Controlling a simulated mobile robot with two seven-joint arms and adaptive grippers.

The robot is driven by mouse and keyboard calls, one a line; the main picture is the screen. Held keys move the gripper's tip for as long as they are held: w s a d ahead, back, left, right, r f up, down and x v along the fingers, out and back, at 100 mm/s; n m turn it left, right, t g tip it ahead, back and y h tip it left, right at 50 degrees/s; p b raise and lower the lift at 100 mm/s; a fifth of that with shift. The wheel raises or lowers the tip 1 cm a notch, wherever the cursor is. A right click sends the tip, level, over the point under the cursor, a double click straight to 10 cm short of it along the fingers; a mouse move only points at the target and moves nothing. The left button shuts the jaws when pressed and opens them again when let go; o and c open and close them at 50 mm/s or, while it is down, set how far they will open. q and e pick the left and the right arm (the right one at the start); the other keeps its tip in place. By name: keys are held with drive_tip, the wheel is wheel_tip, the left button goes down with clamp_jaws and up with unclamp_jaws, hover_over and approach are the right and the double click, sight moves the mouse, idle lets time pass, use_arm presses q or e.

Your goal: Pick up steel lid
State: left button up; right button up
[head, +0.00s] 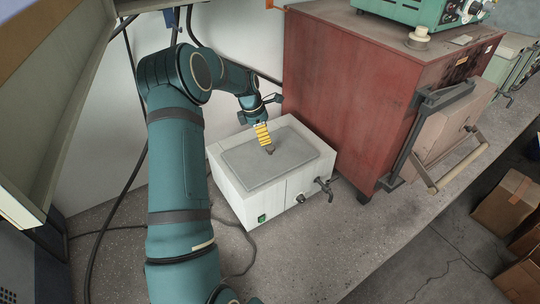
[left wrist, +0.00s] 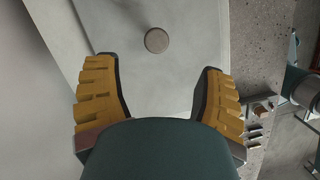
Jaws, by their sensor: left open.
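The steel lid (head: 299,156) is a flat grey plate lying on top of a white box-shaped bath (head: 232,195) on the bench. In the left wrist view the lid (left wrist: 150,88) fills the middle, with a round grey knob (left wrist: 157,40) on it. My left gripper (head: 268,149) is above the lid in the head view and hides part of it. In the left wrist view the yellow-padded fingers of the left gripper (left wrist: 160,66) are spread apart and empty, with the knob just beyond their tips. My right gripper does not show.
A red furnace-like cabinet (head: 335,90) with a handled door stands close right of the bath. A tap (head: 325,187) sticks out of the bath's front. Black cables run over the bench at left. Bare bench (head: 340,245) lies in front.

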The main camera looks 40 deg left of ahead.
sight(270, 147)
use_arm(q)
drive_tip(key=x, duration=0.8)
drive_tip(key=shift+w+f, duration=0.2)
drive_tip(key=shift+w, duration=0.1)
clamp_jaws()
